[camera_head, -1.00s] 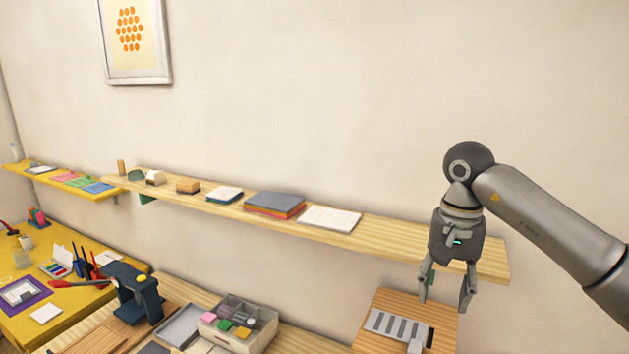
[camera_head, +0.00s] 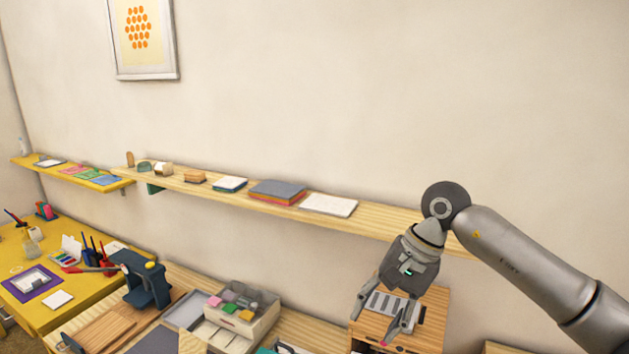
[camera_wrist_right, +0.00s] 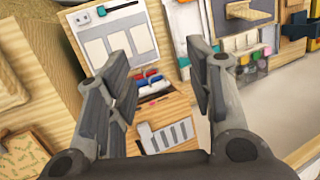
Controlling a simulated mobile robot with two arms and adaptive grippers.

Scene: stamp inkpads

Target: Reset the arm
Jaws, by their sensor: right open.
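My right gripper (camera_head: 378,324) is open and empty in the head view. It hangs pointing down in front of a small wooden stand with a grey slotted plate (camera_head: 379,305). In the right wrist view, my right gripper (camera_wrist_right: 165,85) has its two fingers apart with nothing between them. The slotted plate (camera_wrist_right: 170,135) lies beyond the fingers there. My left gripper is not in either view.
A wooden shelf (camera_head: 375,224) runs along the wall behind my right arm. A grey box with colored inkpads (camera_head: 237,309) stands on the wooden table, left of the gripper. A yellow desk (camera_head: 75,309) with tools is at the far left.

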